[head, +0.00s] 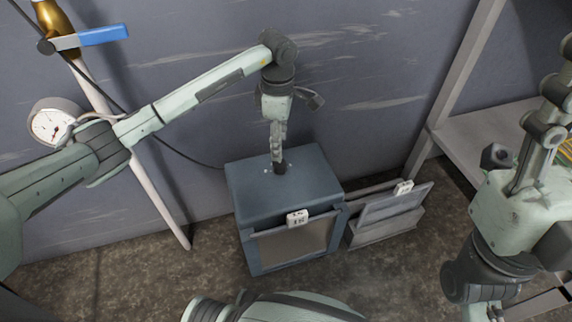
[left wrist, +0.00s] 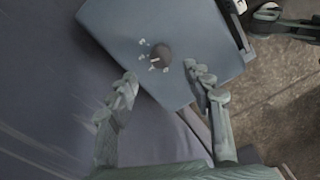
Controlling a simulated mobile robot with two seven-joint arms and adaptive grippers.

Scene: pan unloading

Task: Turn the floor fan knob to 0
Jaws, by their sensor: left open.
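The floor fan is a blue-grey box (head: 290,198) standing on the floor by the wall; its top also shows in the left wrist view (left wrist: 200,32). A dark round knob (left wrist: 160,57) sits on that top, with small white marks around one side. I cannot read the marks or the setting. In the head view the knob (head: 279,168) is directly below my left gripper (head: 278,156). In the left wrist view my left gripper (left wrist: 162,75) is open, its fingers on either side of the knob, apart from it. My right gripper (head: 552,100) is raised at the right edge, partly cut off.
A grey framed panel (head: 393,207) stands right of the fan. A shelf (head: 480,125) is at the right. A pressure gauge (head: 50,124), a pale pipe (head: 160,190) and a blue-handled valve (head: 103,36) are at the left wall. Bare floor (head: 180,275) lies in front.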

